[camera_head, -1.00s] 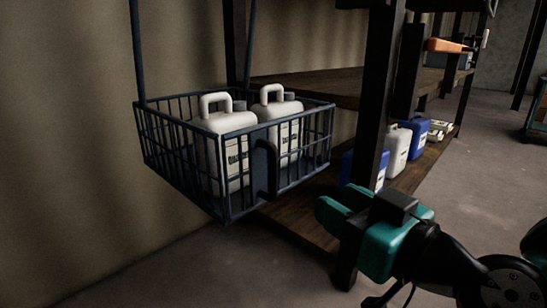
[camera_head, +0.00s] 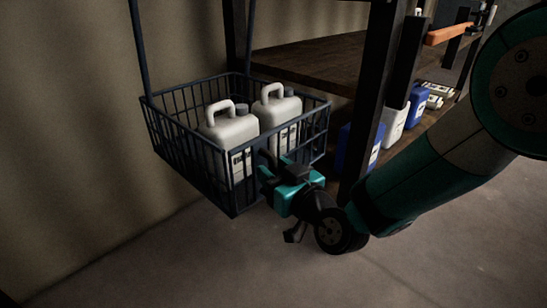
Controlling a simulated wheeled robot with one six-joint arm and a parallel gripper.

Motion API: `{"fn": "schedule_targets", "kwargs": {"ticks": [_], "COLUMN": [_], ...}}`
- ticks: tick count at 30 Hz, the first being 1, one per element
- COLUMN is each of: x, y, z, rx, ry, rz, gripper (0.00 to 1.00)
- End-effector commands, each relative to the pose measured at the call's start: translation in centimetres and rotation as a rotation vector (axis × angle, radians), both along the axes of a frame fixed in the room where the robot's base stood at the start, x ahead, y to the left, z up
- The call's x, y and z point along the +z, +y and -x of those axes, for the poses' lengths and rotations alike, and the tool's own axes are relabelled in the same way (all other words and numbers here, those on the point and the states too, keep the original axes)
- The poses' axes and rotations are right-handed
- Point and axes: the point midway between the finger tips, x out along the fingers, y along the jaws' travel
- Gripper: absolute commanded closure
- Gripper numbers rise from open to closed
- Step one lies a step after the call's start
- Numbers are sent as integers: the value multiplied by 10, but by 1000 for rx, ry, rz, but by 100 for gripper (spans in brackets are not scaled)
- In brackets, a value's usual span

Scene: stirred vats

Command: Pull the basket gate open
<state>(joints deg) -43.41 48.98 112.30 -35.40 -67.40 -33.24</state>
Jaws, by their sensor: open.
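A dark blue wire basket (camera_head: 185,150) hangs from upright bars at the left. Its right front side, which I take for the gate (camera_head: 314,135), looks closed, in line with the corners. Two white jugs with handles, one on the left (camera_head: 228,130) and one on the right (camera_head: 278,106), stand upright inside. My teal and black gripper (camera_head: 265,170) is open in front of the middle of this side, pointing at it. It covers the lower middle of the side, and I cannot tell if the fingers touch it. The dark plate there is mostly hidden.
A wooden shelf (camera_head: 320,72) with a dark post (camera_head: 372,95) stands close on the right. A white jug (camera_head: 392,128) and blue jugs stand on its lower board. The floor (camera_head: 180,265) before the basket is clear.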

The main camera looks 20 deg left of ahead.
Motion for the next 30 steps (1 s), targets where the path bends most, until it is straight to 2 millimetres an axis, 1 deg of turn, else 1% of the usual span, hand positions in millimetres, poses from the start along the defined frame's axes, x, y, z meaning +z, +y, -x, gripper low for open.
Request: {"fn": "schedule_targets", "kwargs": {"ticks": [3, 10, 11, 12, 16, 25, 30], "x": [1, 0, 0, 0, 0, -2, -6], "y": [4, 4, 4, 4, 4, 5, 7], "z": [-2, -3, -3, -3, -3, -2, 5], "rx": [0, -1, -1, -1, -1, 7, 49], "ry": [-1, -1, -1, 0, 0, 0, -2], "rz": [-1, 1, 1, 0, 0, -1, -3], "gripper": [59, 59, 61, 71, 100, 100, 100]}}
